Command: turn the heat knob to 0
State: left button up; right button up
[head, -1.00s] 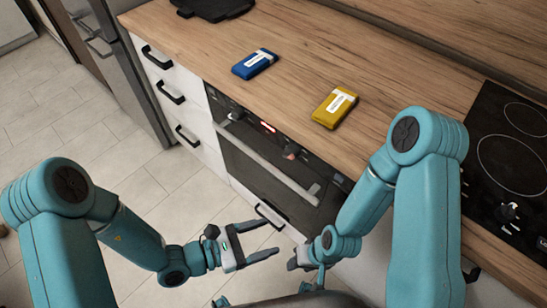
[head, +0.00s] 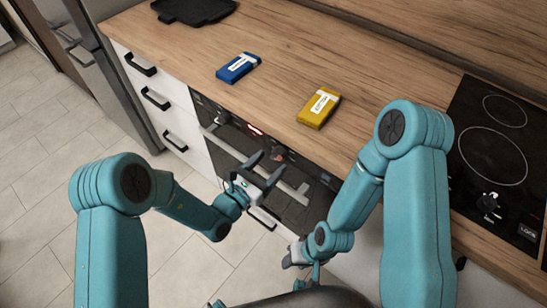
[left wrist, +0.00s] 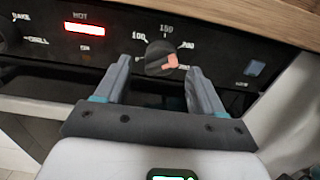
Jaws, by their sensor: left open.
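The heat knob (left wrist: 158,58) is a dark round knob with a pinkish pointer mark, on the black oven panel. In the left wrist view the mark is on its right side; 100, 150 and 200 are printed around it. In the head view the knob (head: 278,154) is just beyond the fingers. My left gripper (head: 269,164) is open, facing the panel. In the left wrist view its fingers (left wrist: 160,68) stand on either side of the knob, apparently not touching it. My right gripper (head: 290,262) is low, partly hidden by its arm.
A lit red HOT display (left wrist: 84,29) and a BAKE/GRILL knob (left wrist: 12,35) are left of the heat knob. The oven handle (head: 250,168) runs below the panel. A blue box (head: 238,68) and a yellow box (head: 319,108) lie on the counter. A hob (head: 500,150) is at right.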

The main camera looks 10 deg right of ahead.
aim_at(278, 155)
pick_arm(q)
jog(key=shift+x, duration=1.2)
jog(key=c, duration=1.1)
jog(key=shift+o, duration=0.2)
